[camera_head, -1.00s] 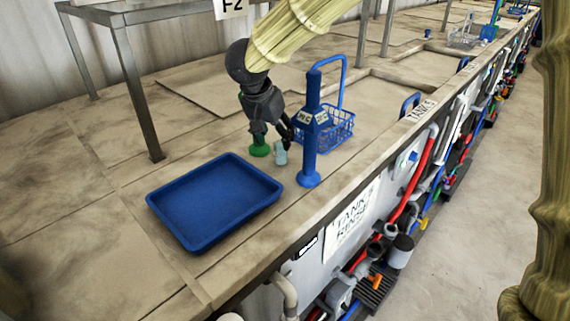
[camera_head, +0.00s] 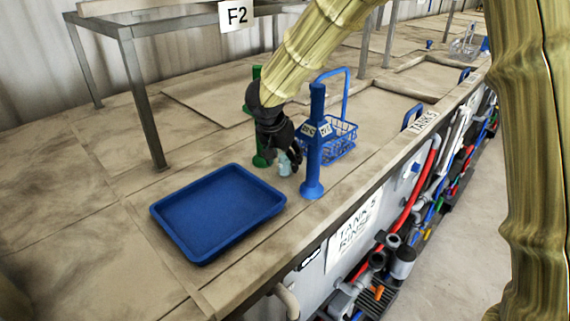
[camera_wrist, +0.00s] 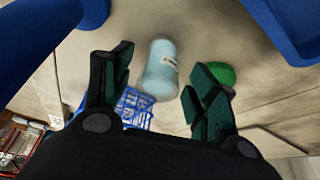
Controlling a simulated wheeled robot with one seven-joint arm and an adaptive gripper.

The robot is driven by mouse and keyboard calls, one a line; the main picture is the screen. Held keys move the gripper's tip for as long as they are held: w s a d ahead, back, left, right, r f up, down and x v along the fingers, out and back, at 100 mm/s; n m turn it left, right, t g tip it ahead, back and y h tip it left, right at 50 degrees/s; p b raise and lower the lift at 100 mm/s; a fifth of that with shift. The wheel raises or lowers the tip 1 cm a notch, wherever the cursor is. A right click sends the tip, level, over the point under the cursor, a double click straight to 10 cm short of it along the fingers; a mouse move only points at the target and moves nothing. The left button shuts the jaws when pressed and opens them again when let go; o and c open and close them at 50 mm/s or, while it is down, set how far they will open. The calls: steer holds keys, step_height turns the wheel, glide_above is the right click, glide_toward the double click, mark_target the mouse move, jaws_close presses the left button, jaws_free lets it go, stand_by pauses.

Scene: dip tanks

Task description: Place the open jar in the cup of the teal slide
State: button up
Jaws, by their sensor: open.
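A small pale blue jar (camera_head: 285,169) with a light label stands on the bench between a green post (camera_head: 258,158) and a blue post (camera_head: 313,180). My gripper (camera_head: 291,159) is low over the jar. In the wrist view the jar (camera_wrist: 161,70) shows between the two spread fingers of my gripper (camera_wrist: 160,64), with gaps on both sides. The fingers look apart from it. Whether the jar has a lid cannot be told. I cannot make out a teal slide or its cup in these views.
A blue tray (camera_head: 218,250) lies at the front left of the bench. A blue wire basket (camera_head: 340,140) with a tall handle stands behind the blue post. The post's round green foot (camera_wrist: 221,73) is close to my right finger. A metal frame (camera_head: 135,85) stands at the left.

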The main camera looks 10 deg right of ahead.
steer(key=shift+w+d+f, duration=0.1)
steer(key=shift+d+f, duration=0.05)
steer(key=shift+f, duration=0.1)
steer(key=c, duration=1.2)
steer(key=shift+r, duration=0.1)
